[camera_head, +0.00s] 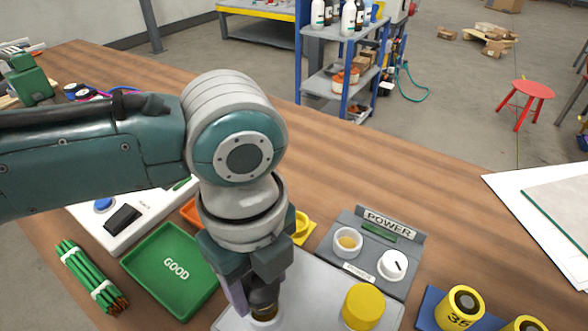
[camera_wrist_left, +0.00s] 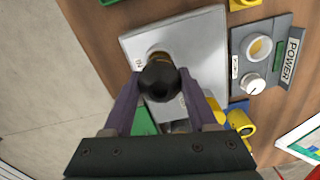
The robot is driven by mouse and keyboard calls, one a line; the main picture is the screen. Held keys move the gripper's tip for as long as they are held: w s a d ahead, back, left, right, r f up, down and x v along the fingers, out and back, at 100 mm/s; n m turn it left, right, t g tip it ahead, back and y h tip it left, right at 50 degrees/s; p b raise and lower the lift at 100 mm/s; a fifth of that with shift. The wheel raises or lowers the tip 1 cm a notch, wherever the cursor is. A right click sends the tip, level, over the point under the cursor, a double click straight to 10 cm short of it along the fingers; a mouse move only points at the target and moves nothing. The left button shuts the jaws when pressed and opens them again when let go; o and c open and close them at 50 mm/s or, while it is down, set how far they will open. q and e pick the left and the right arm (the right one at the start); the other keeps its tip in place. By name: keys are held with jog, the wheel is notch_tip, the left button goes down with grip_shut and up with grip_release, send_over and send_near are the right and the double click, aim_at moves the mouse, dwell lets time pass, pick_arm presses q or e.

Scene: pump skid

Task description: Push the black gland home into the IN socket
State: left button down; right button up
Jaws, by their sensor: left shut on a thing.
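The black gland (camera_head: 264,291) is between the fingers of my left gripper (camera_head: 256,296), which is shut on it. In the left wrist view the gland (camera_wrist_left: 159,78) shows as a dark rounded end between the two purple fingers of the gripper (camera_wrist_left: 161,84). The gland stands over a brass-coloured ring (camera_head: 265,317), the socket, in a light grey plate (camera_head: 305,288). In the wrist view part of the ring (camera_wrist_left: 157,54) shows beyond the gland, next to a small marking on the plate. How deep the gland sits is hidden. My right gripper is out of view.
A yellow cap (camera_head: 363,306) stands on the plate's right side. A grey POWER box (camera_head: 368,266) with a white knob (camera_head: 392,265) is behind it. A green GOOD tray (camera_head: 172,270) lies left of the plate, near tied green sticks (camera_head: 90,278). Yellow cylinders (camera_head: 460,307) stand right.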

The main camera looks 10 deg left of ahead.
pick_arm(q)
jog(key=shift+f+b, duration=1.25)
jog(key=shift+f, duration=0.5)
dwell(0.4)
jog(key=shift+c, duration=0.6)
grip_release()
jog(key=shift+r, duration=0.1)
notch_tip(320, 180, up, 10)
jog(key=shift+f+p, duration=0.1)
jog(key=shift+p, duration=0.8)
